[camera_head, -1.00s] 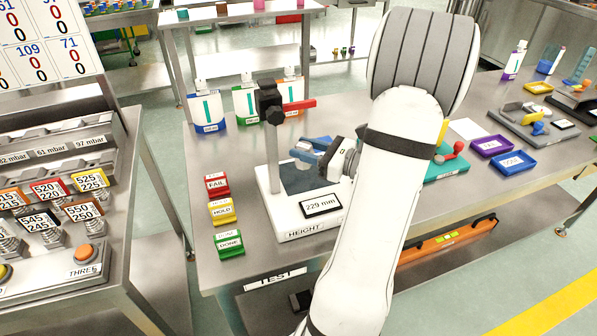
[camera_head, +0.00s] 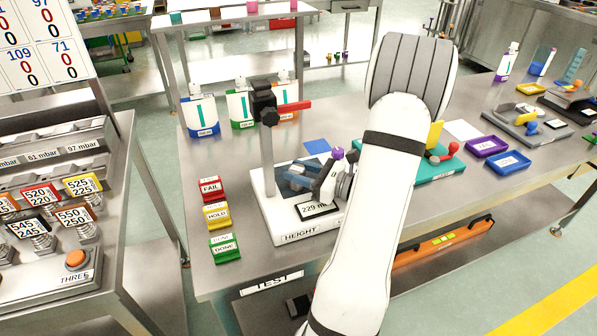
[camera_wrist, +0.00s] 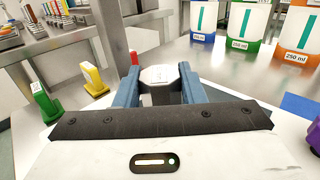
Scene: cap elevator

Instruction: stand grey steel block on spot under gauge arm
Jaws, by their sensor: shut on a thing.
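My gripper (camera_wrist: 160,92) is shut on the grey steel block (camera_wrist: 160,75), whose pale, many-sided top shows between the two blue fingers in the wrist view. In the head view my gripper (camera_head: 298,180) is low over the dark plate (camera_head: 316,163) of the height gauge. The gauge has a white base (camera_head: 268,215), a grey column (camera_head: 267,150) and a black gauge arm (camera_head: 263,100) with a red lever. The block's lower end and the spot are hidden; I cannot tell whether the block touches the plate.
Red, yellow and green tags (camera_head: 215,217) stand left of the gauge. Several labelled bottles (camera_head: 240,108) stand behind it. A blue square (camera_head: 316,146) and a purple-topped thing (camera_head: 338,154) are close to my gripper. A teal tray (camera_head: 440,168) is to the right.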

